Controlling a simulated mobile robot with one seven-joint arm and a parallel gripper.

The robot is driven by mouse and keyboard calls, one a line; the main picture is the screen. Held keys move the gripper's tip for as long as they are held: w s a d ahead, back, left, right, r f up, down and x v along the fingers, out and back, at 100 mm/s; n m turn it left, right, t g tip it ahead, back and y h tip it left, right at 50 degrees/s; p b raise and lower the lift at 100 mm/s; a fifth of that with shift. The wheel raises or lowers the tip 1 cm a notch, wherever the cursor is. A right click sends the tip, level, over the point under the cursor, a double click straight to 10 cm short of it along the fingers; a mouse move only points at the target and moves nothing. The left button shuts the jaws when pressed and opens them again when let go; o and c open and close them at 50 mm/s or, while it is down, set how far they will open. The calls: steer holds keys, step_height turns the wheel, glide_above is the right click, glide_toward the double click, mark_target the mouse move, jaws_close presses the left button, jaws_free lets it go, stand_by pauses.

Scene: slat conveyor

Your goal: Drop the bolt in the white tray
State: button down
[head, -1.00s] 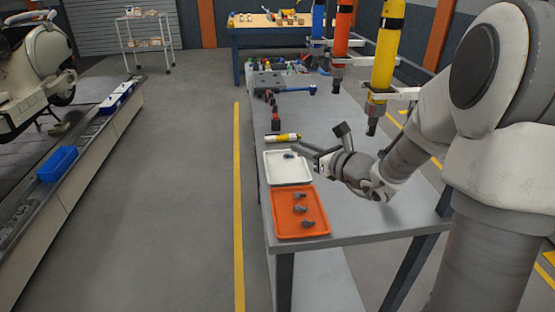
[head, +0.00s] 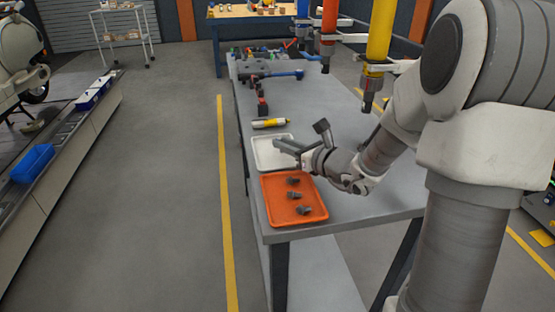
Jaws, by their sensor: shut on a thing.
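The white tray (head: 262,156) lies on the grey bench in the head view, just beyond the orange tray. My gripper (head: 284,147) is over the white tray's right part and hides some of it. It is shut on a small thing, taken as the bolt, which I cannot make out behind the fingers. The visible part of the white tray is bare. Three dark bolts lie in the orange tray (head: 265,213): a far one (head: 293,181), a middle one (head: 295,196) and a near one (head: 303,210).
A yellow and white cylinder (head: 269,123) lies beyond the white tray. Hanging tools, one of them yellow (head: 377,35), are over the bench's right side. Tools and parts crowd the bench's far end. Bare bench (head: 355,200) lies right of the orange tray.

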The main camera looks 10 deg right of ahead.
steer(key=shift+f, duration=0.25)
steer(key=c, duration=0.7)
jaws_free()
steer(key=shift+c, duration=0.2)
steer(key=p+v, duration=0.3)
steer(key=v, duration=1.4)
steer(key=shift+s+d+p, duration=0.1)
steer(key=shift+s+p, duration=0.1)
steer(key=shift+p, duration=0.1)
